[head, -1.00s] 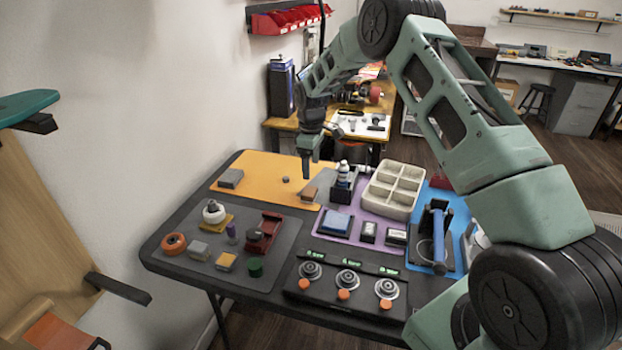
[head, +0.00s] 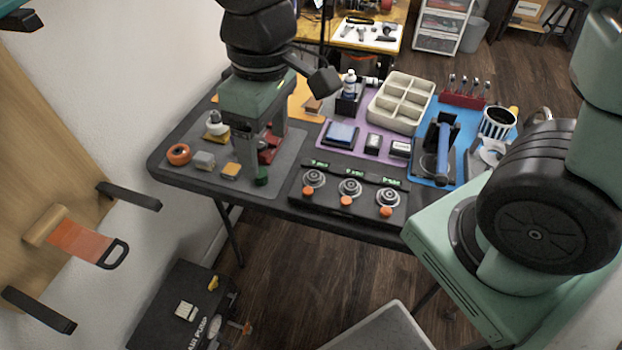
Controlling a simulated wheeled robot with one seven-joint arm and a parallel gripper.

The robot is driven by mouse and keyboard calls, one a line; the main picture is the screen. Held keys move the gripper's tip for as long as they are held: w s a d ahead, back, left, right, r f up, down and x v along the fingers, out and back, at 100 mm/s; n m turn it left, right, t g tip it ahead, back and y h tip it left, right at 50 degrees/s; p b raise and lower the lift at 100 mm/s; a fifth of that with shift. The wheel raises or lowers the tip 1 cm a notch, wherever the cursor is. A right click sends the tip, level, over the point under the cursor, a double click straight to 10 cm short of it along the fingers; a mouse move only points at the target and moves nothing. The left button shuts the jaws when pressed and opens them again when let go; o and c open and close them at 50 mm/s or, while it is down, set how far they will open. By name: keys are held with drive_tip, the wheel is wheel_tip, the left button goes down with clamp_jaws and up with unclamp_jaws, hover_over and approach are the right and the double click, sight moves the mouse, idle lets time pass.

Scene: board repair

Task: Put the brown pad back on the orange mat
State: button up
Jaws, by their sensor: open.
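The orange mat (head: 301,90) lies at the back left of the table, mostly hidden behind my arm. A small brown block (head: 313,106), which looks like the brown pad, shows at the mat's near right corner; I cannot tell whether it lies wholly on the mat. My gripper (head: 259,160) points down over the grey mat (head: 288,155), in front of the orange mat and to the left of the brown block. Its jaws are open, with nothing visibly held. A dark red holder (head: 269,146) and a green cylinder (head: 262,177) are partly behind the fingers.
The grey mat also bears an orange ring (head: 179,154), a white roll (head: 216,123) and small blocks (head: 204,160). A dial panel (head: 350,190) is at the front. A purple mat (head: 340,149) with a blue pad and a cream tray (head: 400,100) are to the right.

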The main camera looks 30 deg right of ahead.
drive_tip(key=s+d, duration=0.1)
drive_tip(key=s, duration=0.8)
drive_tip(key=shift+s+d+f, duration=0.35)
drive_tip(key=shift+s+f, duration=0.05)
idle(0.4)
